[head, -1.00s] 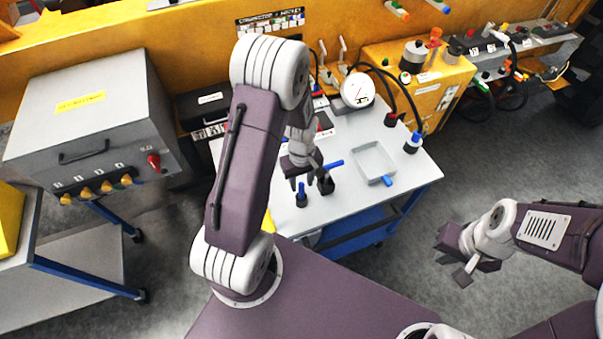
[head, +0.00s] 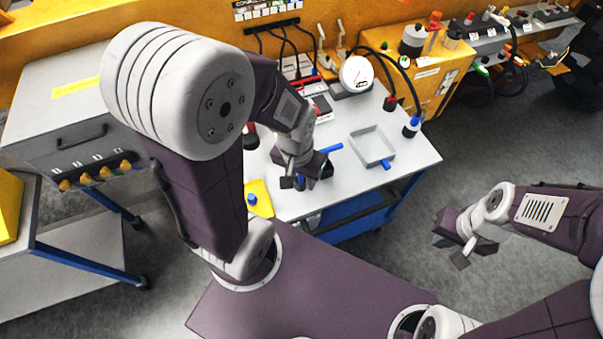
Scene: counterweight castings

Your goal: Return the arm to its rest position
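My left gripper (head: 301,183) hangs over the front part of the white table (head: 415,158). Its fingers look apart, with nothing clearly held between them. A dark casting with a blue knob (head: 300,182) shows behind and between the fingers, mostly hidden. Another dark casting (head: 326,170) stands just to the right of the gripper, partly covered. My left arm is bent, with its elbow raised high near the camera. My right gripper (head: 452,251) is open and empty, over the grey floor to the right of the table.
A shallow grey tray (head: 393,158) lies on the table's right side. A dial gauge (head: 356,74) stands at the back. A yellow pad (head: 263,190) with a blue-knobbed piece (head: 252,200) is at the front left. A grey cabinet (head: 60,110) stands at the left.

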